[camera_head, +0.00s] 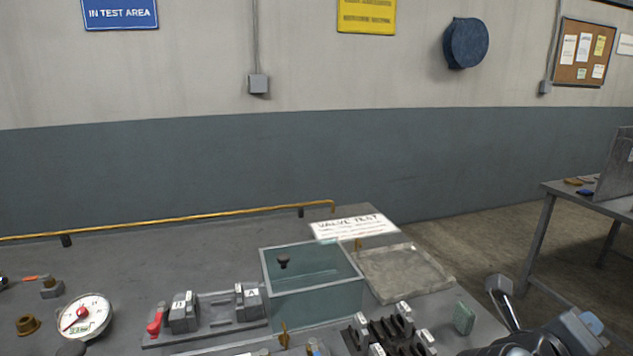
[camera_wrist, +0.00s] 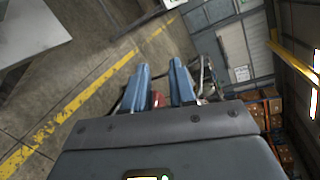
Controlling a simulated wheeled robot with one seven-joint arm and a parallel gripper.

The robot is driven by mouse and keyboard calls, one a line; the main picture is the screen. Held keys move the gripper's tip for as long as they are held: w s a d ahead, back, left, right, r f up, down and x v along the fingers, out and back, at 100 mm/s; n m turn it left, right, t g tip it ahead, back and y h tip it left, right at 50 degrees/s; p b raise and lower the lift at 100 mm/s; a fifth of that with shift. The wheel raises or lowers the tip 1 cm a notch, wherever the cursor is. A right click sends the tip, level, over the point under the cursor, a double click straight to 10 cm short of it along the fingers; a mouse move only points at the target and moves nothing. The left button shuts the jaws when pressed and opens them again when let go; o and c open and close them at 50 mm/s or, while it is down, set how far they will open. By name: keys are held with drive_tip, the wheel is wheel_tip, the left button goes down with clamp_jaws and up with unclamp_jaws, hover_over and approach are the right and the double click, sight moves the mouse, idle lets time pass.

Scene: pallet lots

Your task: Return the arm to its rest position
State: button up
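My gripper (camera_wrist: 160,66) shows in the wrist view with its two blue fingers apart and nothing held between them. It points out over the concrete floor, away from the bench. A small red thing shows behind the gap between the fingers, too small to make out. In the head view, part of my arm (camera_head: 545,338) shows at the lower right corner, beside the bench's right edge. The fingertips cannot be made out there.
A second table (camera_head: 590,195) stands at right. Floor (camera_wrist: 85,75) with yellow lines is open.

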drive_tip(key=s+d+r+n+t+h, duration=0.1)
drive_tip(key=s+r+n+t+h, duration=0.1)
drive_tip(key=s+r+n+t, duration=0.3)
drive_tip(key=s+d+r+n+t+h, duration=0.2)
drive_tip(key=s+r+n+t, duration=0.1)
drive_tip(key=s+n+t, duration=0.4)
drive_tip(key=s+a+f+n+g+y, duration=0.2)
drive_tip(key=s+a+f+n+y, duration=0.5)
drive_tip(key=s+n, duration=0.4)
drive_tip(key=s+a+f+n+g+y, duration=0.2)
drive_tip(key=s+a+f+n+y, duration=0.6)
drive_tip(key=s+a+n+y, duration=0.2)
drive_tip(key=shift+s+n+y, duration=0.5)
drive_tip(key=shift+s+n, duration=0.25)
drive_tip(key=shift+n, duration=0.25)
